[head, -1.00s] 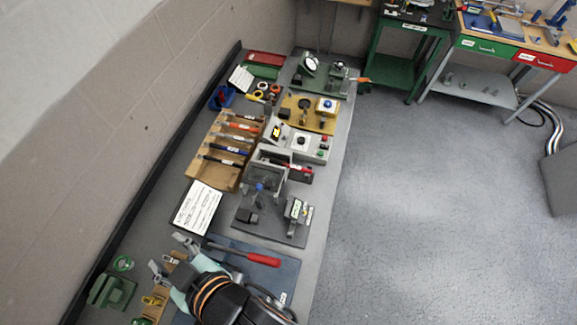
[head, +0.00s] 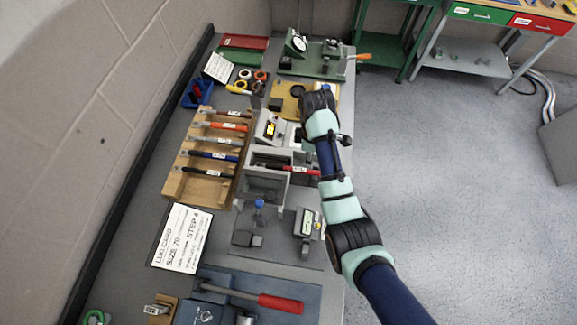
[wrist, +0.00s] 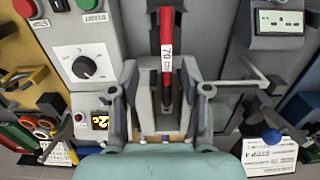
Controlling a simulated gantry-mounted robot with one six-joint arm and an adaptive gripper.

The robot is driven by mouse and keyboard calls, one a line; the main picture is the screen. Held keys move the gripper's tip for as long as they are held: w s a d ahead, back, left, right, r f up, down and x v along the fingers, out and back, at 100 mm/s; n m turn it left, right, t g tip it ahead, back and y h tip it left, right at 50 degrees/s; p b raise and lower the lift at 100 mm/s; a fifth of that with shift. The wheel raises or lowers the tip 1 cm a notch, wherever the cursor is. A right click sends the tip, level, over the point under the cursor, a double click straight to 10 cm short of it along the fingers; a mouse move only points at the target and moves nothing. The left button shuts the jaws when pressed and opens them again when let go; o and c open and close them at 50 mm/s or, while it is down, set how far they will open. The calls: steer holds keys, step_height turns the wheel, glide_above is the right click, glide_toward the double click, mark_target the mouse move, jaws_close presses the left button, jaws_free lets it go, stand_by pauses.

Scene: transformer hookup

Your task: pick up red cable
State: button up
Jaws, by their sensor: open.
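The red cable (wrist: 166,40) with a white "70" label runs lengthwise through the middle of the wrist view, its lower end reaching into the slot of a grey holder (wrist: 133,72). In the head view, the red cable (head: 300,170) lies across the grey open-topped box (head: 266,180), its right end near my arm. My gripper (wrist: 165,105) is open and empty, with its fingers spread on either side of the cable's lower end. I cannot tell how high it is above the cable. In the head view my wrist hides the gripper's fingers.
A grey control box with a dial (wrist: 85,65) stands left of the cable in the wrist view. In the head view, a wooden rack (head: 200,187) holds several other cables. A red-handled tool (head: 280,302) lies at the front.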

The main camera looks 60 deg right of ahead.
mark_target(307, 170)
steer(key=f, duration=0.4)
steer(key=a+f, duration=0.1)
steer(key=f, duration=0.2)
steer(key=shift+s+f, duration=0.1)
steer(key=shift+s, duration=0.05)
steer(key=shift+f, duration=0.2)
jaws_close()
